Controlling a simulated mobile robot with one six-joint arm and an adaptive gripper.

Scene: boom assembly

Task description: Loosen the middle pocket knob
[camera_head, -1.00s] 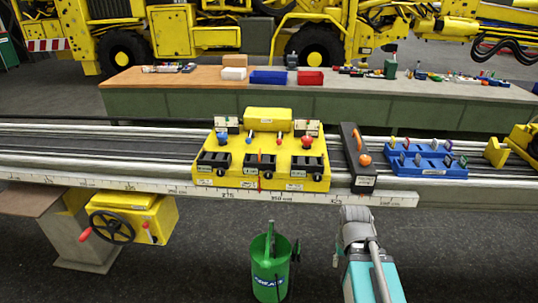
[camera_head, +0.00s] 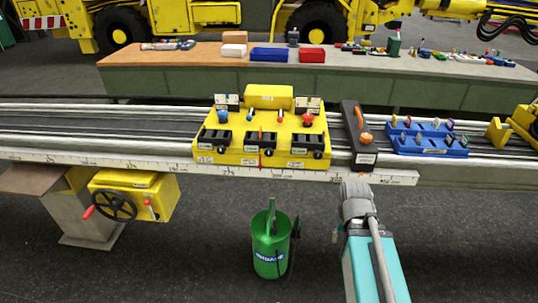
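A yellow carriage block (camera_head: 285,163) sits on the long grey rails, with three black pockets in a row along its front. The middle pocket (camera_head: 257,138) has a small dark knob (camera_head: 271,153) low on its right side. A thin red marker stands just left of that knob, and its tightness cannot be read. The left pocket (camera_head: 213,139) and right pocket (camera_head: 305,144) have similar knobs. My arm reaches up from the bottom, right of the carriage and short of the rail. My gripper's fingers cannot be made out at its grey end.
A black block with an orange handle (camera_head: 365,138) stands right of the carriage, then a blue rack (camera_head: 428,140). A ruler strip (camera_head: 110,162) runs along the rail's front. A green can (camera_head: 271,245) stands on the floor left of my arm. A yellow handwheel box is at left.

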